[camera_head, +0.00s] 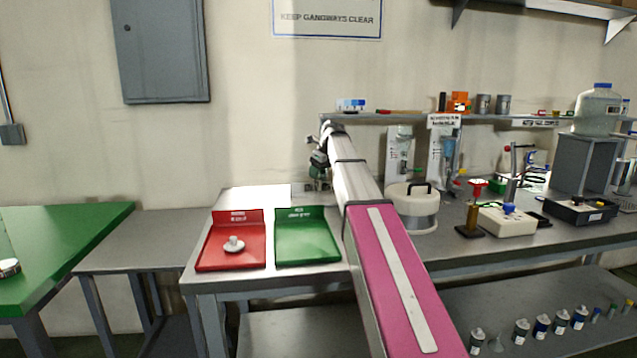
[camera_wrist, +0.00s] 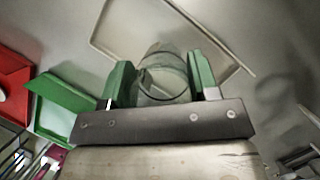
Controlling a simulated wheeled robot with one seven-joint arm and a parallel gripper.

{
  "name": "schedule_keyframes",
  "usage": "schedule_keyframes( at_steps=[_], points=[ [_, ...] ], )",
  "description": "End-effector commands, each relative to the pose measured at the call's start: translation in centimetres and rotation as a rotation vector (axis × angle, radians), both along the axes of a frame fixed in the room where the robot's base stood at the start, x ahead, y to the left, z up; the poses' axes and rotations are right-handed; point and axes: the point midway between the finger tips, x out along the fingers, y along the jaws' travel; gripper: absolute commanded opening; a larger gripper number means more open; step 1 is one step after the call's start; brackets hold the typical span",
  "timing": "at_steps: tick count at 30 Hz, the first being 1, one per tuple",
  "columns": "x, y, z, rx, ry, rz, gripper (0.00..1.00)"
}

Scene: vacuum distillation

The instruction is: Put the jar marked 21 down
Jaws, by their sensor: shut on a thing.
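No number can be read on the jar from here. In the wrist view the jar is in front of a pale-rimmed rectangle (camera_wrist: 100,26) on a grey surface. I cannot tell whether the jar touches anything below it. In the head view my gripper (camera_head: 318,165) is near the wall at the back of the bench, partly hidden by my arm; the jar cannot be made out there.
A red tray (camera_head: 211,255) with a small white object (camera_head: 234,243) and a green tray (camera_head: 321,252) lie at the bench's front left. A white flat patch (camera_head: 262,195) is behind them. A round white vessel (camera_head: 412,207) and lab apparatus stand right of my arm. A shelf (camera_head: 390,118) runs above.

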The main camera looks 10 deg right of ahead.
Motion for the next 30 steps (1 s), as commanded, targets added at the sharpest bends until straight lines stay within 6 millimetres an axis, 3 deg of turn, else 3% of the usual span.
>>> schedule_keyframes(
  at_steps=[10, 21, 22, 24, 30],
  points=[
    [-0.1, 0.0, -3.7, 0.000, 0.002, -0.001, 0.25],
    [0.0, 0.0, -4.2, 0.000, 0.000, 0.000, 0.25],
    [0.0, 0.0, -4.2, -0.001, 0.001, 0.000, 0.61],
    [0.0, 0.0, -4.2, -0.001, 0.001, 0.000, 0.80],
    [0.0, 0.0, -4.2, -0.001, 0.001, 0.000, 0.80]
  ],
)
